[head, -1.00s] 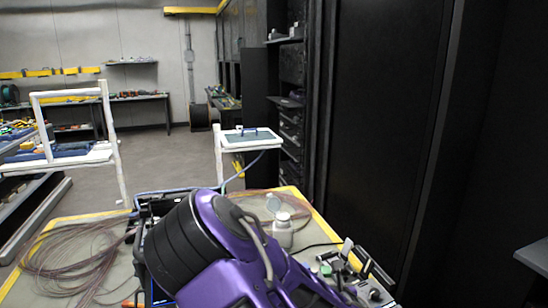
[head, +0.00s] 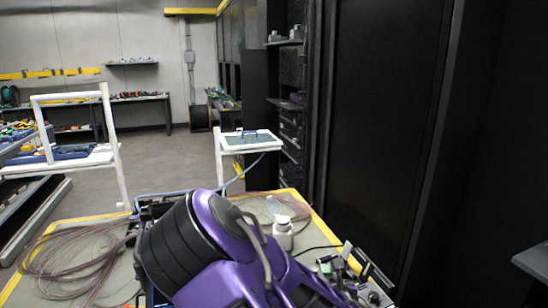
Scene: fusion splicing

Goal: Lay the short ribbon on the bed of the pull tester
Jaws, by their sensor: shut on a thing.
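My purple and black arm (head: 215,250) fills the lower middle of the head view and reaches over the yellow-edged bench. My gripper is not visible; it is hidden behind the arm or below the picture. I cannot see the short ribbon. I cannot pick out the pull tester or its bed with certainty. A dark device (head: 150,208) on the bench is mostly covered by my arm. A group of small black and grey parts (head: 350,268) is at the lower right of the bench; what they are is unclear.
Loose coils of thin fibre (head: 75,258) spread over the bench's left side. A small white bottle (head: 283,235) stands right of my arm. Behind is a white stand with a flat tray-like top (head: 250,141). A tall black cabinet (head: 385,120) closes off the right.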

